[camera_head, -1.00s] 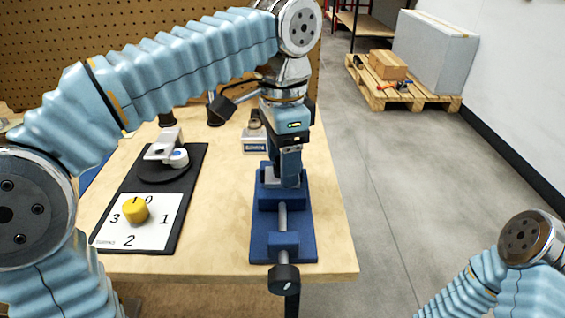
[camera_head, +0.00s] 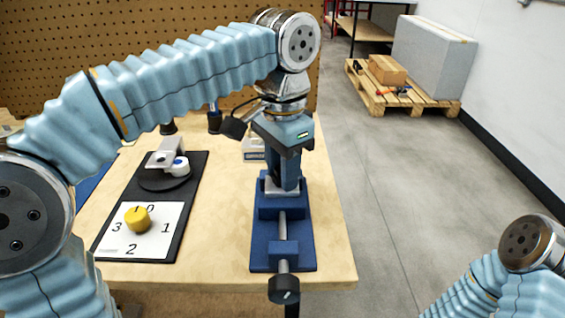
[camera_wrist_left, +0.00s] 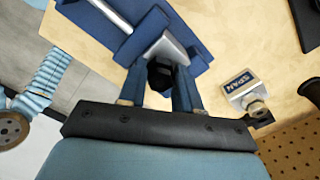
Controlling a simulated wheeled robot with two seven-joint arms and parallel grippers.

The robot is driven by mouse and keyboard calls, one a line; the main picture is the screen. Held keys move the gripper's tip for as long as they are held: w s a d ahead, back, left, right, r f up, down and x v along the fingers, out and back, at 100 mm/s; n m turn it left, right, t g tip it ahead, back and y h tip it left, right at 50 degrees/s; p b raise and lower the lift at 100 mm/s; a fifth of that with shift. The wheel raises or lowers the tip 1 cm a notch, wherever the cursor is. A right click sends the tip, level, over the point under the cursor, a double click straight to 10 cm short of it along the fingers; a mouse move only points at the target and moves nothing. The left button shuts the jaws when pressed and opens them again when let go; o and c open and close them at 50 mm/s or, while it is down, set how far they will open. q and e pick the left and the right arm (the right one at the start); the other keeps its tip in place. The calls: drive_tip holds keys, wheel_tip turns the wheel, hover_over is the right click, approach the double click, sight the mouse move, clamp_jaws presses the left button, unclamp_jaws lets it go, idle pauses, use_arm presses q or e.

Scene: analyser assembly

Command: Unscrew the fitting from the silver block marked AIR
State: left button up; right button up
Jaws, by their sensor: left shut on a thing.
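A silver block (camera_wrist_left: 172,50) is clamped in the blue vise (camera_head: 283,250); no marking on it shows. My left gripper (camera_wrist_left: 159,100) points down over the vise, its two fingers shut on a dark fitting (camera_wrist_left: 160,74) on top of that block. In the head view my left gripper (camera_head: 285,185) hides the fitting and most of the block. Another silver block (camera_wrist_left: 240,88), labelled SPAN, stands on the bench behind the vise with its own fitting on it. My right gripper is out of view; only part of the right arm shows.
Left of the vise a black board (camera_head: 190,190) carries a yellow knob (camera_head: 138,219) on a numbered white plate and a bracket with a round white part. A pegboard (camera_head: 120,50) closes the back. Bare bench (camera_head: 225,215) lies between board and vise.

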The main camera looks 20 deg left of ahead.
use_arm(q)
drive_tip(key=shift+n, duration=0.3)
drive_tip(key=shift+r+n+p, duration=0.15)
drive_tip(key=shift+n+p, duration=0.35)
drive_tip(key=shift+n, duration=1.6)
drive_tip(key=shift+n+p, duration=0.55)
drive_tip(key=shift+n, duration=1.45)
